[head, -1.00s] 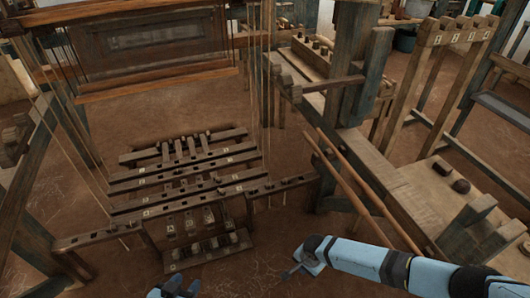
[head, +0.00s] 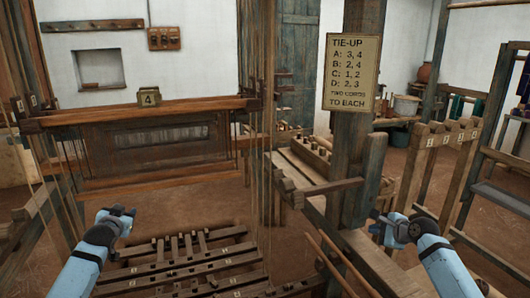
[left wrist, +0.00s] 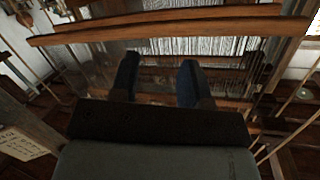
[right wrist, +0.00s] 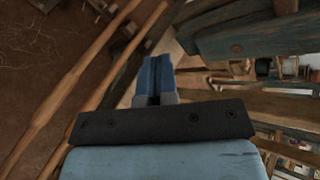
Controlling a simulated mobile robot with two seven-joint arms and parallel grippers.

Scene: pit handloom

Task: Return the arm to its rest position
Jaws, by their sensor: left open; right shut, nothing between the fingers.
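My left gripper (head: 121,211) is raised in front of the loom's hanging frame (head: 150,140) in the head view. In the left wrist view its two fingers (left wrist: 160,75) are apart with nothing between them, facing the wooden bars and pale threads. My right gripper (head: 376,216) is raised beside the thick wooden post (head: 355,150) at the right. In the right wrist view its fingers (right wrist: 155,72) are together and empty. Whether the right gripper touches the post cannot be told.
Slotted treadle bars (head: 185,262) lie low in front. Two slanted poles (head: 332,262) lean by the bench at centre right. A tie-up sign (head: 352,73) hangs on the post. A numbered peg rack (head: 447,135) stands at the right. Brown floor (head: 285,245) is open between.

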